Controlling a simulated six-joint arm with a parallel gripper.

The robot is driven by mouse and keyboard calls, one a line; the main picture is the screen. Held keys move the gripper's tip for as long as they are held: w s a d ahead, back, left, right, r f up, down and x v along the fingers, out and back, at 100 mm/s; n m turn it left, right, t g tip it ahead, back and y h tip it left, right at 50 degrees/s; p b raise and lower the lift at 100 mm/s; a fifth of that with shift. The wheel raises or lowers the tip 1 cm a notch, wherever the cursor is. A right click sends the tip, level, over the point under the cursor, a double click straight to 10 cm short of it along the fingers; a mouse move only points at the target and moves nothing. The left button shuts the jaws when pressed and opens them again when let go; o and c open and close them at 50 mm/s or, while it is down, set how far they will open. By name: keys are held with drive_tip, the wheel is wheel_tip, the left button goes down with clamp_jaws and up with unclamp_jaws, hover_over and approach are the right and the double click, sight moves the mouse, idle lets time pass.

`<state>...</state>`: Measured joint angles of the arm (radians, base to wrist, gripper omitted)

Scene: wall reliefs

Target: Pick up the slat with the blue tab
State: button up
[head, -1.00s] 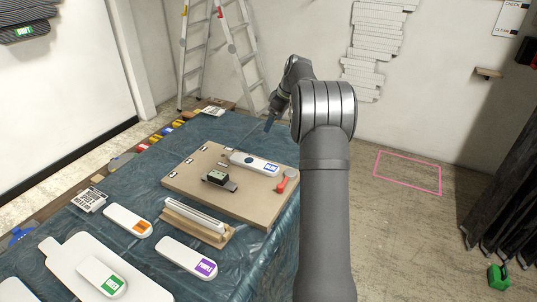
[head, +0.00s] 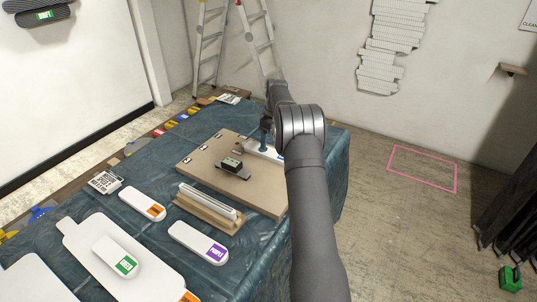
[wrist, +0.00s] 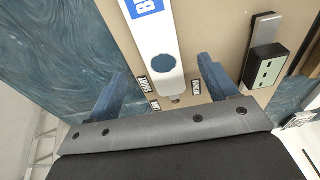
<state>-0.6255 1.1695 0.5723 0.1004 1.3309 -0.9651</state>
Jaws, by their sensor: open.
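The white slat with the blue tab (wrist: 153,38) lies flat on a tan board (head: 205,163). In the wrist view it shows a blue label and a blue dot, and runs up between the fingers. In the head view the slat (head: 256,149) is partly hidden by my arm. My gripper (wrist: 165,85) is open, with one blue finger on each side of the slat's near end. Both fingers look apart from it. In the head view my gripper (head: 264,143) is over the slat; its fingertips are hard to make out.
A dark device (head: 231,166) sits on the board beside the slat. A wooden rack (head: 207,212) holds a narrow white piece.

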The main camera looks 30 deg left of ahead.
sight(269, 151)
drive_tip(key=shift+a+f, duration=0.15)
drive_tip(key=shift+f, duration=1.5)
drive_tip(key=shift+a+f, duration=0.15)
drive_tip(key=shift+f, duration=1.5)
drive_tip(key=c, duration=1)
drive_tip(key=shift+c, duration=0.7)
drive_tip(key=shift+w+r, duration=0.1)
drive_tip(key=shift+r, duration=0.05)
